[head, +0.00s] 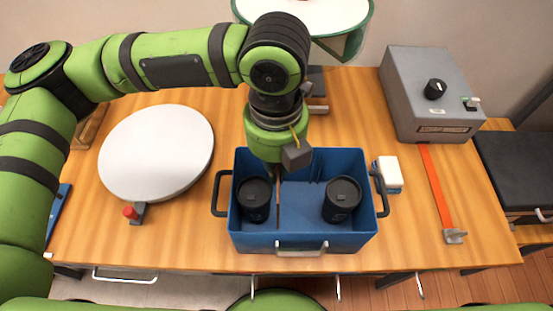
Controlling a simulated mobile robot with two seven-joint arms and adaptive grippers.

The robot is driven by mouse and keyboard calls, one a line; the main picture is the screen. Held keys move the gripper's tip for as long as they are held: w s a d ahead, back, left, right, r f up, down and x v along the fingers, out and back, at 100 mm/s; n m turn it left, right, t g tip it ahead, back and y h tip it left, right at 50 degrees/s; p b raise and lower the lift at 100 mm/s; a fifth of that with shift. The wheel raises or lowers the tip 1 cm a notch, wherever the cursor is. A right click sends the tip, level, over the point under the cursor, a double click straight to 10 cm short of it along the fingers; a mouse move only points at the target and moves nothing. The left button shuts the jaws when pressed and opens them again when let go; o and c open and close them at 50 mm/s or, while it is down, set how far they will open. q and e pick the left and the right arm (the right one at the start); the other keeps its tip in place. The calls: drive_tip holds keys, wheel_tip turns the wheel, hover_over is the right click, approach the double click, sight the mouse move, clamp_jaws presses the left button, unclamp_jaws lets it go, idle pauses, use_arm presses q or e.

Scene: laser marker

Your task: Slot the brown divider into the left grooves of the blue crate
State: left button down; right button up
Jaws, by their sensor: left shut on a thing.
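The blue crate (306,240) stands on the wooden table near its front edge. The brown divider (278,203) shows nearly edge-on as a thin upright strip inside the crate, left of the middle. My left gripper (279,171) is over the crate's rear left part and shut on the divider's upper part. The arm hides the fingertips and part of the crate's back wall. I cannot tell whether the divider's edges sit in the left grooves. Dark grooves (314,167) show on the back wall further right. My right gripper is not in view.
A black tumbler (254,198) stands in the crate left of the divider, and another (342,198) stands to the right. A round white turntable (157,150) is left of the crate. A white block (388,173) and a grey machine (430,95) are to the right.

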use_arm(q)
drive_tip(key=shift+f+b, duration=1)
drive_tip(key=shift+f, duration=1.6)
drive_tip(key=c, duration=1.3)
unclamp_jaws()
drive_tip(key=shift+r, duration=0.1)
wheel_tip(320, 180, up, 9)
drive_tip(key=p, duration=1)
